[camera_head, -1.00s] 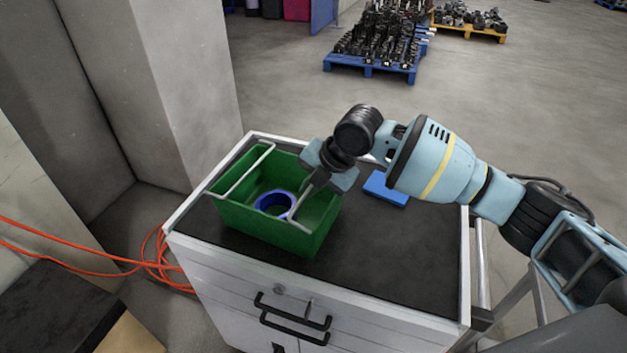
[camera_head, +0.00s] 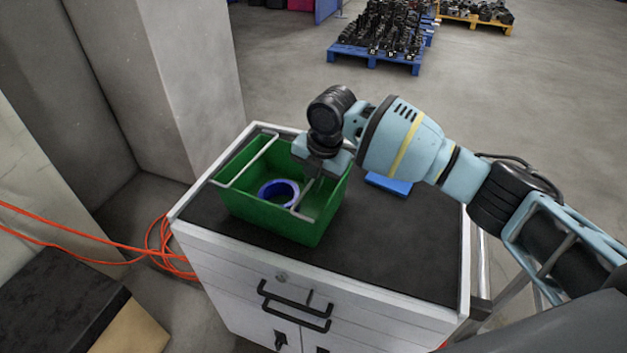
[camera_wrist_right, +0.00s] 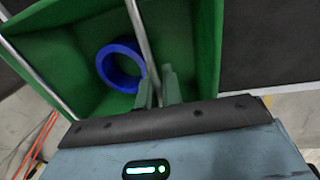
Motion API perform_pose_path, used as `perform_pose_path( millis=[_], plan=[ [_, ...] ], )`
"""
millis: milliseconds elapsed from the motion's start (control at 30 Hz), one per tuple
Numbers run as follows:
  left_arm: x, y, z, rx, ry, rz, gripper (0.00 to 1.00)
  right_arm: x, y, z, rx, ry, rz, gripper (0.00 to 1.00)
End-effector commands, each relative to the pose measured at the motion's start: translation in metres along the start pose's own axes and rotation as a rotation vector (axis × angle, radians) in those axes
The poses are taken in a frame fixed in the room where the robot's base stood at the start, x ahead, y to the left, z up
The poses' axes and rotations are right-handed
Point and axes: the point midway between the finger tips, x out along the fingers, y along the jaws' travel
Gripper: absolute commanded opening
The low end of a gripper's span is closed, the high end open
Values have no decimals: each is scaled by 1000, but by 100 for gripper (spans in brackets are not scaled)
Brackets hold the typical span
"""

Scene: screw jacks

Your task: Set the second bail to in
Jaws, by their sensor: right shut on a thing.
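A green bin (camera_head: 262,216) stands on the cabinet's dark top, with a blue ring (camera_head: 264,196) inside; the ring also shows in the wrist view (camera_wrist_right: 106,75). One wire bail (camera_head: 248,165) crosses the bin's left side. The second bail (camera_head: 303,203) is at the right side and leans inward over the bin's opening. My right gripper (camera_head: 317,175) is above the bin's right part. In the wrist view its fingers (camera_wrist_right: 158,88) are shut on the second bail's rod (camera_wrist_right: 140,35). The gripper hides the bail's far part in the head view. My left gripper is not in view.
A blue flat block (camera_head: 388,184) lies on the cabinet top (camera_head: 400,245), right of the bin. The top's right front is clear. A wall pillar stands behind left, and orange cables (camera_head: 160,245) lie on the floor at left.

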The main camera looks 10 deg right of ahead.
Motion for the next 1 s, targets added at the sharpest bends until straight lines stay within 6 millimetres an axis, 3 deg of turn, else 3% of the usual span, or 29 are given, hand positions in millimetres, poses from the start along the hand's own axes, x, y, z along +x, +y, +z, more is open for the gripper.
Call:
perform_pose_path(
  millis=[67,100,267,633,1000],
  plan=[
    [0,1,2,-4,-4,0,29,11,-6,-2,2,10,-21,0],
    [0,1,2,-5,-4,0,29,11,-6,-2,2,11,-21,8],
    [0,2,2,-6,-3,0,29,8,-5,-2,2,9,-16,29],
    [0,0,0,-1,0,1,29,-3,-2,-1,0,4,-6,29],
    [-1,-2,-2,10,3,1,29,-58,-2,0,1,4,-8,29]
  ],
)
